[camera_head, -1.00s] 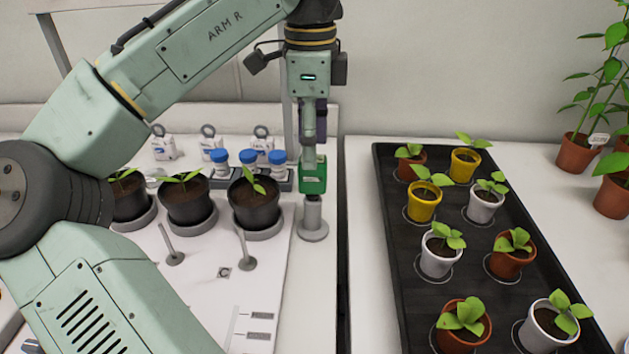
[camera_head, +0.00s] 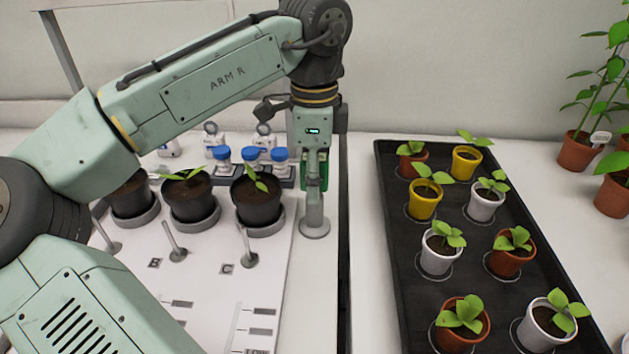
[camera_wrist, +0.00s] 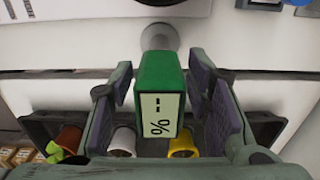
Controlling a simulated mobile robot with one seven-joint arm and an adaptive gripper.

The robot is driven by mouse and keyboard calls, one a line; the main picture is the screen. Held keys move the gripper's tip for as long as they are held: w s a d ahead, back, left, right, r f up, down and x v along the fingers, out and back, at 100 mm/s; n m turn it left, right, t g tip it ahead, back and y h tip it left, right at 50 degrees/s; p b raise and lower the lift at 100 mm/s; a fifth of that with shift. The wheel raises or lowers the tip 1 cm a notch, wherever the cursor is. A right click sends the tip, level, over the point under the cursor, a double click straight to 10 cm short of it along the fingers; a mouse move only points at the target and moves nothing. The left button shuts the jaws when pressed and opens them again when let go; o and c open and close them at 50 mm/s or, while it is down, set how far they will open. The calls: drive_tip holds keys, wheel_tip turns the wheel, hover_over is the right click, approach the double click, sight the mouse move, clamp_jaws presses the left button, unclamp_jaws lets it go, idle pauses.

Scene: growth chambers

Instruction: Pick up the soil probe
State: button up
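The soil probe (camera_wrist: 160,85) is a green block with a pale display showing a "%" sign. It stands upright on a grey round-based holder (camera_head: 314,228), to the right of the dark pots. In the head view only a strip of the green probe (camera_head: 324,172) shows behind my gripper. My gripper (camera_wrist: 165,105) is open, with one purple-grey padded finger on each side of the probe. A gap shows between the probe and each finger. In the head view my gripper (camera_head: 314,178) points straight down at the probe, and its fingers partly cover it.
Dark pots with seedlings (camera_head: 257,205) stand just left, with blue-capped bottles (camera_head: 280,162) behind them. Thin grey stakes (camera_head: 246,248) rise from the white board in front. A black tray (camera_head: 408,300) of several small potted plants lies right, beyond a dark gap in the bench.

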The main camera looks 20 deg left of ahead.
clamp_jaws()
idle(0.3)
drive_tip(key=shift+r, duration=0.1)
